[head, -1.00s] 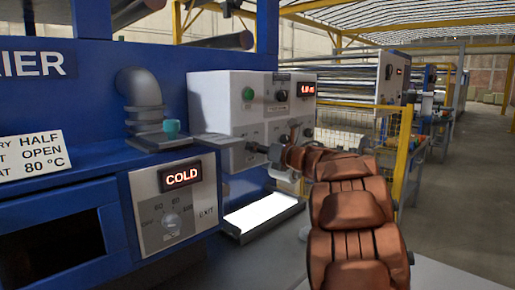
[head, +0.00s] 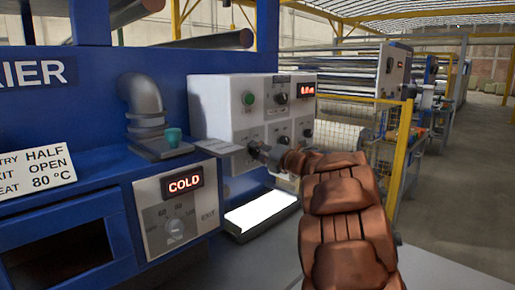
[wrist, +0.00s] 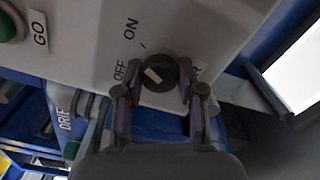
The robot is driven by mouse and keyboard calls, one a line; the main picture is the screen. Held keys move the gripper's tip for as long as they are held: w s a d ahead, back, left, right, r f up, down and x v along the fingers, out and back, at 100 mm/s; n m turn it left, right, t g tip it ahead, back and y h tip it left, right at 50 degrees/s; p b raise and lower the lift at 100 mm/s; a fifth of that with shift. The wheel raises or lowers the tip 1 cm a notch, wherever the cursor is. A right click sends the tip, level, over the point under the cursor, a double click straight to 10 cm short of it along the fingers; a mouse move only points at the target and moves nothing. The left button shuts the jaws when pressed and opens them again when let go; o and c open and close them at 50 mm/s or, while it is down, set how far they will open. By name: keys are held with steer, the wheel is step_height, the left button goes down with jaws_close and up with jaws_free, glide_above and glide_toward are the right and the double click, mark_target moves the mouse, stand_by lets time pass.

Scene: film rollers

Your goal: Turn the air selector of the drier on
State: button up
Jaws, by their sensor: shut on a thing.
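The air selector (wrist: 158,73) is a round dark knob with a white pointer, on a pale panel in the wrist view. OFF is printed to its left and ON above it. My gripper (wrist: 158,100) is shut on the knob, one finger on each side. In the head view, my gripper (head: 262,150) is at the lower left of the white control box (head: 228,100) and hides the knob there. The blue drier (head: 100,85) stands on the left.
A grey panel with a COLD display (head: 184,184) and a dial (head: 174,228) is on the drier's front. A bright lit tray (head: 262,211) lies below the control box. A yellow-framed mesh guard (head: 400,155) stands on the right, with open floor beyond.

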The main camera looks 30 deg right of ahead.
steer(key=shift+m, duration=0.5)
steer(key=o, duration=1.1)
steer(key=shift+o, duration=0.2)
steer(key=v, duration=1.2)
steer(key=shift+r, duration=0.1)
